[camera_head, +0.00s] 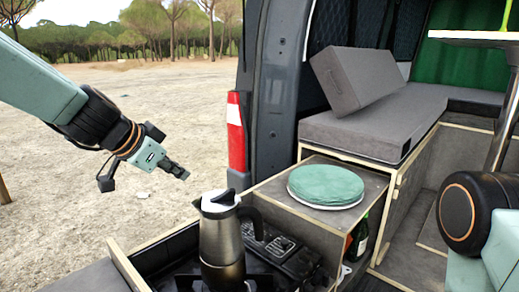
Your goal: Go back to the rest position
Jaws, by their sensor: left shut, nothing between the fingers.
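My left gripper (179,171) is at the left of the head view, in the air over the sandy ground. It is shut and empty, up and to the left of the moka pot and apart from it. The steel moka pot (222,243) with its dark handle stands upright on the stove at the bottom middle. My right arm shows in part at the right edge; its gripper is out of the frame.
A round green cushion (326,184) lies on the grey box top (371,178) by the van's tail light (235,132). A bottle (357,240) stands in the niche below. A grey mattress (380,120) with a tilted cushion (356,78) is behind. Open ground lies left.

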